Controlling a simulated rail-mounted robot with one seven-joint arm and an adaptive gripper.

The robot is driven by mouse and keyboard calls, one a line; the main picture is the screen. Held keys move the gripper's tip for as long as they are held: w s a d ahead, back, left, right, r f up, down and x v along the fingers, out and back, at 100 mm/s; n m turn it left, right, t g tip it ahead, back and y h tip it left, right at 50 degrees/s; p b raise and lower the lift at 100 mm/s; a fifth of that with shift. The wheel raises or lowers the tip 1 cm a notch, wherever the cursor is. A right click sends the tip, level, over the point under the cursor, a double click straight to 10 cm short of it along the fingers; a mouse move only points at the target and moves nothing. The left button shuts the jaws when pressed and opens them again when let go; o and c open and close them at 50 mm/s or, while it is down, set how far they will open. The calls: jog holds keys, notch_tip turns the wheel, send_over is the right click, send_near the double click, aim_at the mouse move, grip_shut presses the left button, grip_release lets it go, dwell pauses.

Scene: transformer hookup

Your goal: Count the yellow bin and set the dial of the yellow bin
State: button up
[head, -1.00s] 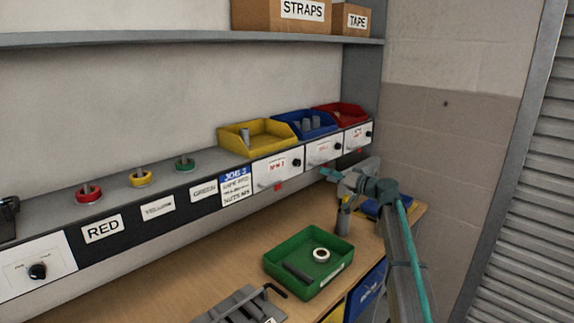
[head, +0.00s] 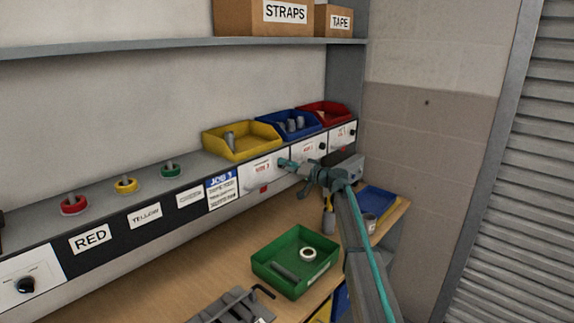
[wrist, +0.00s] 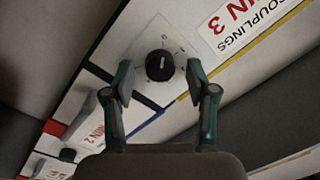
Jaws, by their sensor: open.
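The yellow bin (head: 243,151) stands on the ledge in the head view, with one grey cylindrical piece (head: 229,140) showing inside. Its near wall hides part of its floor. Below it is a white panel (head: 256,177) with red lettering. My gripper (head: 285,164) is at the right end of this panel and hides its dial in the head view. In the wrist view, the black dial (wrist: 160,66) lies between the open fingers of my gripper (wrist: 160,84), with a gap on each side. Its white mark points roughly up the picture. The label beside it reads COUPLINGS and BIN 3.
Right of the yellow bin stand a blue bin (head: 289,126) with several grey pieces and a red bin (head: 324,113), each above its own panel. A green tray (head: 297,284) sits on the workbench (head: 182,279). A shelf (head: 180,46) with boxes runs above.

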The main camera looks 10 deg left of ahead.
grip_shut()
jog(key=shift+f, duration=0.1)
dwell(0.3)
jog(key=shift+f+m+b, duration=0.1)
jog(key=shift+m+b, duration=0.2)
jog(key=shift+b, duration=0.25)
jog(key=m+t+b, duration=0.1)
jog(key=m+b, duration=0.4)
jog(key=m, duration=0.4)
jog(key=shift+b, duration=0.35)
jog(key=shift+m, duration=0.4)
